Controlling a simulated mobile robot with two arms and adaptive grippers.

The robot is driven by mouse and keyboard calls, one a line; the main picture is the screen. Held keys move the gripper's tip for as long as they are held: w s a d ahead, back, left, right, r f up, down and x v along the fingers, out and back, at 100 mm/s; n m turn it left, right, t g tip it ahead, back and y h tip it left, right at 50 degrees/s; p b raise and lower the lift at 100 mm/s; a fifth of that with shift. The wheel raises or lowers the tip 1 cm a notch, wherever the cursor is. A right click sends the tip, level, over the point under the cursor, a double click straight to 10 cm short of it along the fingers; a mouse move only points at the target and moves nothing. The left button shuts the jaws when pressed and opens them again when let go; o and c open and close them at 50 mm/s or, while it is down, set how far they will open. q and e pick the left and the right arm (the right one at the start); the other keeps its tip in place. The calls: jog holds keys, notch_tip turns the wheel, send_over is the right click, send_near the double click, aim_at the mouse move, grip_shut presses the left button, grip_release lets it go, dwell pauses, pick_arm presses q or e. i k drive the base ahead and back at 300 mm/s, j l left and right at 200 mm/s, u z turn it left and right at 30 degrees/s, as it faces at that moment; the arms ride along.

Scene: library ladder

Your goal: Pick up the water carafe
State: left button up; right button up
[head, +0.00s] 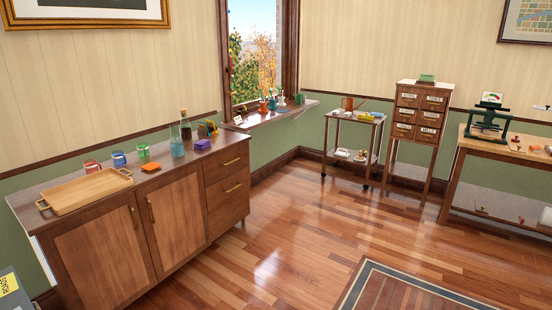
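A clear glass vessel with blue liquid, which looks like the water carafe (177,147), stands upright near the back right of the wooden sideboard (70,215). A dark bottle (185,128) with a cork-coloured top stands close behind it to the right. I cannot tell whether the two touch. A purple item (203,144) lies to the right of the carafe. Neither of my grippers is in view.
On the sideboard are a wooden tray (88,191), an orange item (124,169), and red, blue and green jars (143,151). A windowsill (265,117) adjoins. A trolley (355,118), drawer cabinet (419,111) and workbench (530,157) stand right. The wooden floor (290,240) is largely clear.

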aim_at(177, 146)
jog(key=i+l, duration=0.1)
jog(key=i, duration=1.25)
jog(key=i+j+u, duration=0.15)
jog(key=i+u, duration=0.25)
jog(key=i+j+u, duration=0.1)
jog(key=i+u, duration=0.45)
jog(key=u, duration=0.2)
jog(key=i+l+u, duration=0.15)
jog(key=i+u, duration=0.25)
jog(key=k, duration=0.05)
